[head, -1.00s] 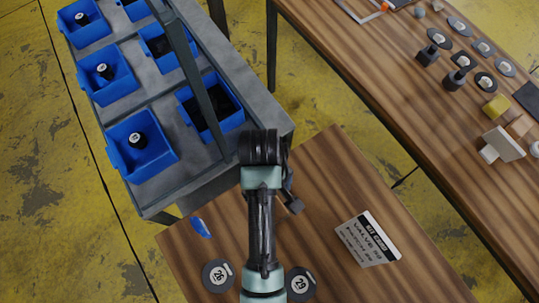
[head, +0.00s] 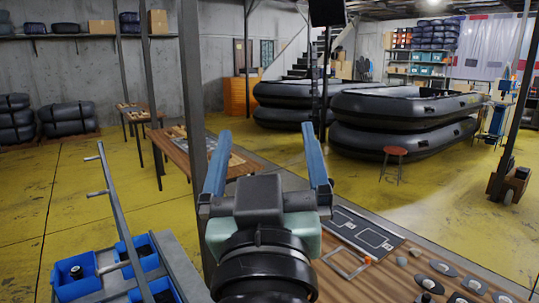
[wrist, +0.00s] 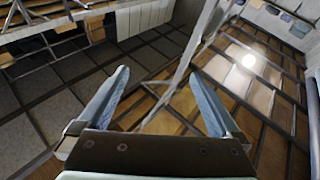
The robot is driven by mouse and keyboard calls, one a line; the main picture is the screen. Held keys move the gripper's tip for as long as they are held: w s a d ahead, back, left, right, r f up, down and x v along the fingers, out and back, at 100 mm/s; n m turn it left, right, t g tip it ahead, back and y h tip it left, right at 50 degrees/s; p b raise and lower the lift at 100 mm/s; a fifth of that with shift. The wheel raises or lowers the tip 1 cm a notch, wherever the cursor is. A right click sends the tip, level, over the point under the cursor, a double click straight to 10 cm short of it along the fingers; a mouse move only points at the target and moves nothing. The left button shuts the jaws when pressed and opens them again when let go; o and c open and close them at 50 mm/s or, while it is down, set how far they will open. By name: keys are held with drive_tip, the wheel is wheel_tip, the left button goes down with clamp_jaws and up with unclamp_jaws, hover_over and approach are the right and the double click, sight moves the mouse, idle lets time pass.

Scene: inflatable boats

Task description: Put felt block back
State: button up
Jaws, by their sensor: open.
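No felt block can be made out in either view now. My gripper (head: 267,132) is raised in the middle of the head view, with its two blue fingers spread wide and nothing between them. In the wrist view my gripper (wrist: 158,74) is also open and empty, with tilted beams and a bright lamp behind it. The wooden workbench (head: 425,248) runs to the lower right of my gripper. It carries a dark board with pale outlines (head: 362,232) and several dark discs (head: 441,268).
A cart with blue bins (head: 76,276) stands at lower left, with an upright metal handle (head: 112,195). A grey post (head: 191,110) rises just left of my gripper. Stacked black boats (head: 400,135) and a red stool (head: 396,152) stand beyond. Yellow floor (head: 340,180) is open between.

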drive_tip(key=s+r+m+t, duration=0.1)
drive_tip(key=s+r+t, duration=0.4)
drive_tip(key=s+r, duration=0.4)
wheel_tip(320, 180, up, 2)
drive_tip(key=shift+d+r, duration=0.15)
drive_tip(key=shift+d, duration=0.05)
